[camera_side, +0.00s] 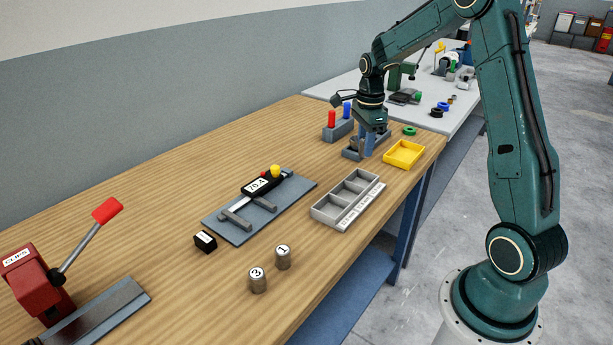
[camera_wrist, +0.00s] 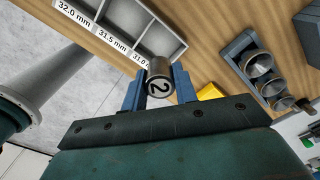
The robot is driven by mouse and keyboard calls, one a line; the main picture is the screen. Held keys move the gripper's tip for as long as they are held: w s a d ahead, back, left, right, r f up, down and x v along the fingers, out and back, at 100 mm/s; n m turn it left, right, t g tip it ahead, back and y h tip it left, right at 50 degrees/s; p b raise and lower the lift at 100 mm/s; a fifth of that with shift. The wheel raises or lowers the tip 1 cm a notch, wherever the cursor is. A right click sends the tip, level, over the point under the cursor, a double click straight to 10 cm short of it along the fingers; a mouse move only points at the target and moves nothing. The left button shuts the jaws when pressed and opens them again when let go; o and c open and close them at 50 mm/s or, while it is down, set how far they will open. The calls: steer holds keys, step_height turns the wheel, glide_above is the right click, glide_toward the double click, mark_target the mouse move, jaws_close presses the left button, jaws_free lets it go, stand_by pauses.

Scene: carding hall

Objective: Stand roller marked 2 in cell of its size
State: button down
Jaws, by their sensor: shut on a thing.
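My gripper (camera_side: 368,145) is near the far right end of the wooden bench in the side view. In the wrist view its blue fingers (camera_wrist: 158,88) are shut on a metal roller (camera_wrist: 158,76), whose end face shows a 2. The roller is not clearly seen in the side view. The grey tray (camera_side: 331,215) has three cells in a row and appears empty. It lies nearer the side camera than my gripper. In the wrist view the tray (camera_wrist: 118,40) has labels 32.0 mm, 31.5 mm and, partly covered, 31.0. Rollers marked 1 (camera_side: 283,257) and 3 (camera_side: 258,280) stand on the bench.
A yellow tray (camera_side: 404,154), a green ring (camera_side: 409,131) and a block with red and blue pieces (camera_side: 338,130) are nearby. A caliper (camera_side: 257,187) lies on a mat; a red-handled press (camera_side: 40,285) stands left.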

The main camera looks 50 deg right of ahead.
step_height(320, 180, down, 6)
steer(key=shift+r, duration=0.1)
steer(key=shift+f, duration=2.1)
steer(key=shift+f, duration=0.1)
steer(key=c, duration=1.4)
jaws_free()
steer(key=shift+o, duration=0.2)
step_height(320, 180, up, 12)
steer(key=shift+r, duration=0.1)
